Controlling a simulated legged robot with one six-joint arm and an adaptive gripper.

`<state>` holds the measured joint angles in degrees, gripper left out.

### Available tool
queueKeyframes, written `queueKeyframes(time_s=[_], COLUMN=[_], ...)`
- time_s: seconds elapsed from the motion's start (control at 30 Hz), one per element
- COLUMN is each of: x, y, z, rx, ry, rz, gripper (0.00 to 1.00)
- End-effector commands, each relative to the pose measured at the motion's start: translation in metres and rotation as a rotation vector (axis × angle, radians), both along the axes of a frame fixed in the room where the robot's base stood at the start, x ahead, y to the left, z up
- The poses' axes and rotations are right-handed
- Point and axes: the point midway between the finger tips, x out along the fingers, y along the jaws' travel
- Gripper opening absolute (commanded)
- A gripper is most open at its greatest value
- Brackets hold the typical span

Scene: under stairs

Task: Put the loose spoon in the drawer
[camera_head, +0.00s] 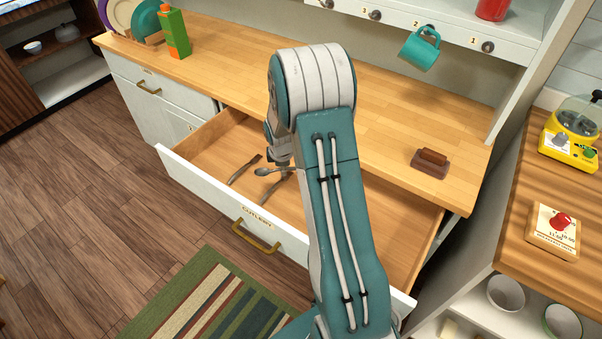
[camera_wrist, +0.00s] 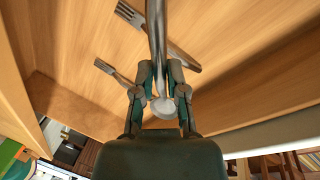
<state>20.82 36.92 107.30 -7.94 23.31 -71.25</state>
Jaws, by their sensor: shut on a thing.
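The spoon (camera_wrist: 157,38) is between the fingers of my gripper (camera_wrist: 162,85) in the wrist view, with its round bowl near the palm and its handle pointing away. In the head view the spoon's bowl (camera_head: 263,171) shows beside my gripper (camera_head: 279,162), which is over the open drawer (camera_head: 207,142). My gripper is shut on the spoon. Two forks lie on the drawer floor in the wrist view, one fork (camera_wrist: 131,15) passing behind the spoon and another fork (camera_wrist: 106,67) to the left. My arm hides part of the drawer in the head view.
The drawer front has a brass handle (camera_head: 256,238) and a cutlery label. On the wooden counter (camera_head: 240,60) stand a green carton (camera_head: 173,34), a plate rack with plates, and a brown block (camera_head: 430,163). A teal mug (camera_head: 420,47) hangs above the counter.

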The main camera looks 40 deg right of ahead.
Motion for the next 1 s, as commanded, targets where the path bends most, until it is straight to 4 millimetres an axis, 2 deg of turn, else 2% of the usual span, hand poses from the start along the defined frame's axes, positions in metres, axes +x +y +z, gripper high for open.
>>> queueKeyframes(time_s=[0.1, 0.3, 0.47, 1.0], x=[-0.018, -0.029, -0.029, -0.029], y=[-0.024, -0.041, -0.041, -0.039], z=[-0.015, -0.026, -0.033, -0.085], rx=[0.003, 0.006, 0.005, 0.005], ry=[-0.001, -0.004, -0.003, -0.003], rz=[0.059, 0.112, 0.119, 0.119], gripper=[0.0, 0.0, 0.0, 0.0])
